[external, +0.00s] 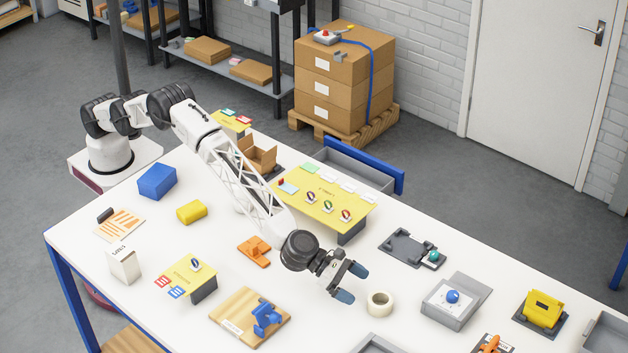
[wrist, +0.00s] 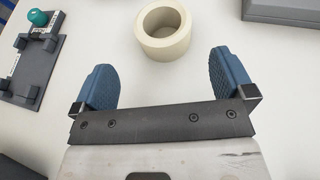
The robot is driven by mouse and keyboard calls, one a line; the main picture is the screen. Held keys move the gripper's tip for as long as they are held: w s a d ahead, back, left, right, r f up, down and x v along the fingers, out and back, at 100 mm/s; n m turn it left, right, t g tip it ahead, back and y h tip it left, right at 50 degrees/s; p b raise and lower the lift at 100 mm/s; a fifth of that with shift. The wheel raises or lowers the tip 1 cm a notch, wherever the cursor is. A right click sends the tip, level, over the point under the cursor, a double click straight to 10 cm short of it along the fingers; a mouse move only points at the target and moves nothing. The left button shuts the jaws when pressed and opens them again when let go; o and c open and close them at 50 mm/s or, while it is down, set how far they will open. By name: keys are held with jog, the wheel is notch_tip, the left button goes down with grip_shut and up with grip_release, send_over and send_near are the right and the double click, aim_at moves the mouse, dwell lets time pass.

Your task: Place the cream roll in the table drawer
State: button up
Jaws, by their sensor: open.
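The cream roll (external: 380,303) stands on the white table, its hollow core facing up. My gripper (external: 351,283) is just to the left of the roll in the external view, its blue fingertips apart and empty. In the wrist view, the roll (wrist: 163,30) is beyond the open fingers (wrist: 162,82), roughly centred between them and not touched. The table drawer (external: 359,166) is pulled out at the far side of the table, with a grey tray and blue front. The visible part of its inside looks empty.
A yellow sloped board (external: 325,198) with several coloured rings stands between my gripper and the drawer. A dark grey fixture (external: 412,248) with a teal knob lies behind the roll. A grey box (external: 455,302) with a blue ball is to the right. Bare table surrounds the roll.

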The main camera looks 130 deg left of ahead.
aim_at(376, 300)
jog(key=shift+x, duration=1.2)
jog(key=shift+f, duration=0.1)
jog(key=shift+d+x, duration=0.15)
jog(key=shift+x, duration=1.1)
jog(key=shift+d+x, duration=0.1)
jog(key=shift+x, duration=1.15)
jog(key=c, duration=1)
jog(key=shift+r, duration=1.8)
jog(key=shift+s+a+r, duration=0.15)
jog(key=shift+s+r, duration=0.05)
jog(key=shift+s, duration=2.45)
jog(key=shift+s+a+r, duration=0.2)
jog(key=shift+s+r, duration=0.05)
jog(key=shift+s, duration=2.35)
jog(key=shift+s+a+r, duration=0.15)
jog(key=shift+s+r, duration=0.05)
jog(key=shift+s, duration=2.45)
